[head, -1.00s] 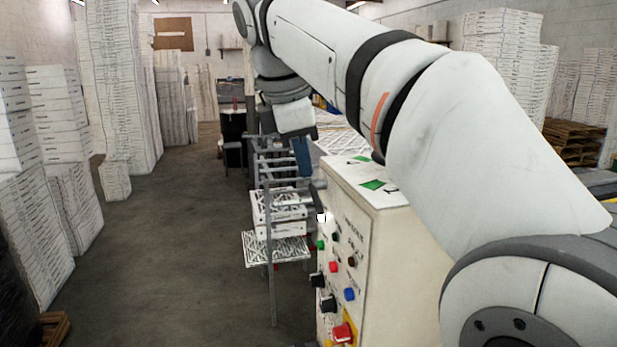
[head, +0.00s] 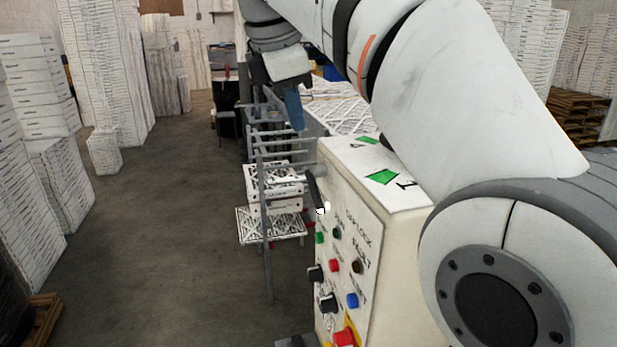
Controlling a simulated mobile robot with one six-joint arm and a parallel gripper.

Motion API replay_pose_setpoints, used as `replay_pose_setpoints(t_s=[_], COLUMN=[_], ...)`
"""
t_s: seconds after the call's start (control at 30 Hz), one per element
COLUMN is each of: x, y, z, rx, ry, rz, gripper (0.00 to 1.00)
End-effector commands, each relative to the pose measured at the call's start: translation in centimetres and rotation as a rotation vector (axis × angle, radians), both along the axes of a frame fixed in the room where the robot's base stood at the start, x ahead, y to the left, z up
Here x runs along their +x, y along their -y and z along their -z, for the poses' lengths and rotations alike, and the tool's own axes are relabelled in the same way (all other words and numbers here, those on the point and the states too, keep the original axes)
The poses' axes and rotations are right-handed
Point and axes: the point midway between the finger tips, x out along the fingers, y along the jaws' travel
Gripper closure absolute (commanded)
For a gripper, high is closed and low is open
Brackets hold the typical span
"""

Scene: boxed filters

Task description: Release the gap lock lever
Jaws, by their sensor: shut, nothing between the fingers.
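A cream control box (head: 385,250) stands right of centre, with "GAP LOCK" lettering on its panel. A dark lever (head: 314,190) sits at the upper left edge of that panel, slanting slightly, with a small white spot near its lower end. My gripper (head: 297,125) hangs above and a little left of the lever, its blue fingers pointing down. The fingers are shut and hold nothing. The gripper looks apart from the lever in the picture; the depth between them is hard to tell.
The panel carries several knobs and buttons, including a red one (head: 343,337) on yellow. A grey frame rack (head: 265,225) with boxed filters (head: 272,222) stands left of the box. Stacked boxes line the left wall. The floor (head: 165,240) on the left is clear.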

Motion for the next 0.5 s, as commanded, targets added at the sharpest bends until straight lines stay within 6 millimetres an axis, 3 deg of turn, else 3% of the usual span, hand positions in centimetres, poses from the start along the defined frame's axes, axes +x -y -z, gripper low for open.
replay_pose_setpoints(t_s=[0.17,0.5], x=[0.6,2.6], y=[0.4,1.6], z=[2.3,9.0], rx=[-0.002,-0.001], ry=[-0.002,-0.003], rz=[0.0,-0.001], gripper=[1.0,1.0])
